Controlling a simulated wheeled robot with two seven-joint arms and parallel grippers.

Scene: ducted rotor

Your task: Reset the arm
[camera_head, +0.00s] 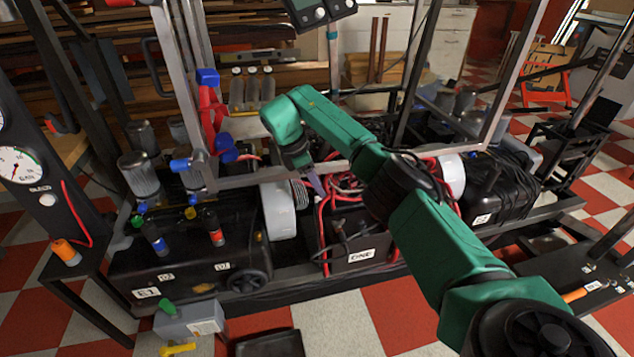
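My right arm, green with black joints, reaches in from the bottom right and bends down near the middle. Its gripper (316,184) points down beside the red hoses (345,185) and a white cylinder (279,209). The fingers are small and seen edge-on, so I cannot tell whether they are open or shut, or whether they touch the hoses. Nothing clearly held shows. My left gripper is not in view.
A metal frame rig with black boxes (190,262) and cables surrounds the gripper. A gauge panel (38,170) stands at the left. A grey box (187,322) sits on the red and white checkered floor (337,322). Floor shows free at the bottom middle.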

